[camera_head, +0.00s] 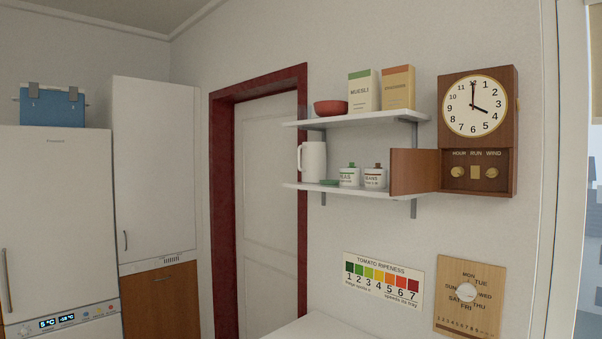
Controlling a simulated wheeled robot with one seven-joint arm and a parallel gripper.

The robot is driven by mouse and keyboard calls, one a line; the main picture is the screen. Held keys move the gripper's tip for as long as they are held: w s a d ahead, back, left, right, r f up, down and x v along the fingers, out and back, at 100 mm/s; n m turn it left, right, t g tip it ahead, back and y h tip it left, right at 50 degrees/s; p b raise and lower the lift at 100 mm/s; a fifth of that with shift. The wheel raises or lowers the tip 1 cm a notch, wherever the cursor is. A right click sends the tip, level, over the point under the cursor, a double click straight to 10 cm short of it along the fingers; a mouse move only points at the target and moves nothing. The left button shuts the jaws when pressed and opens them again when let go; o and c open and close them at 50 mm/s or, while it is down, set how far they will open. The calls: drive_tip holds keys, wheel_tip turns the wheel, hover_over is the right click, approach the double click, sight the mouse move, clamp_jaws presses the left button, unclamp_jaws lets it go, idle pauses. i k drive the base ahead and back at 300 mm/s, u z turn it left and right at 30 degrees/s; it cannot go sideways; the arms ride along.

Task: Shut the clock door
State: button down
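The wall clock (508,105) is a brown wooden case with a round white dial (474,107) on the wall at the right. Below the dial is a recess (476,183) marked HOUR, RUN and WIND, with two round brass knobs and a brass plate between them. The clock door (414,172) is a small wooden panel at the left edge of this recess. It stands open, swung out to the left, in front of the lower shelf's right end. My gripper is not in view.
Two white shelves (360,120) left of the clock hold a red bowl (330,107), two boxes, a white jug (312,162) and small jars. A ripeness chart (383,281) and a wooden day dial (470,322) hang below. A white surface (318,328) lies at the bottom.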

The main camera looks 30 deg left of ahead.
sight(413, 171)
drive_tip(key=u, duration=1.3)
drive_tip(key=i, duration=1)
